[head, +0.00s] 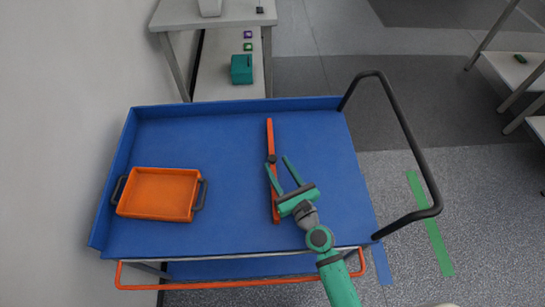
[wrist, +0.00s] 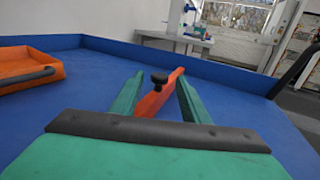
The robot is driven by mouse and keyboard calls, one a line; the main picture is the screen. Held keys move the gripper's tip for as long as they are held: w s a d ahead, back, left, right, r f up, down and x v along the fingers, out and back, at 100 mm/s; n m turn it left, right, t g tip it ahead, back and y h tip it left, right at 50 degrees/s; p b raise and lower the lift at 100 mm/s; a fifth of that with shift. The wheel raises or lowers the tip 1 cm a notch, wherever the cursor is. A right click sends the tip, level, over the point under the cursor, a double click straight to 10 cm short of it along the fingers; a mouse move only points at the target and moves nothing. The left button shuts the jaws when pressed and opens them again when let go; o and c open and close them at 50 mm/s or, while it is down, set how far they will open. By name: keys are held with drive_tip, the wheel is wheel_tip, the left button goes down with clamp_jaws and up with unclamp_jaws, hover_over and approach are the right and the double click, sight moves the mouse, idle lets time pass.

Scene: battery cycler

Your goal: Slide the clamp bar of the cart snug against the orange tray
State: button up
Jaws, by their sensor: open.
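The orange tray (head: 158,193) with dark side handles sits at the left on the blue cart top (head: 225,140). Its corner shows at the left of the wrist view (wrist: 30,68). The clamp bar (head: 270,135) is a long orange-red bar with a dark knob (head: 271,159), standing across the cart to the right of the tray, with a wide gap of bare blue between them. In the wrist view, the bar (wrist: 155,100) and knob show between the two green fingers (wrist: 157,90); contact cannot be told.
The cart has a raised blue rim at the back and left and a black push handle (head: 405,135) at the right. An orange rail (head: 240,282) runs along the front. A bench with a teal box (head: 241,69) stands behind. The surface between tray and bar is clear.

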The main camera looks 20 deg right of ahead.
sight(274, 161)
drive_tip(key=shift+w+a, duration=0.15)
drive_tip(key=shift+w, duration=1)
drive_tip(key=shift+w+a, duration=0.15)
drive_tip(key=shift+w, duration=0.95)
clamp_jaws()
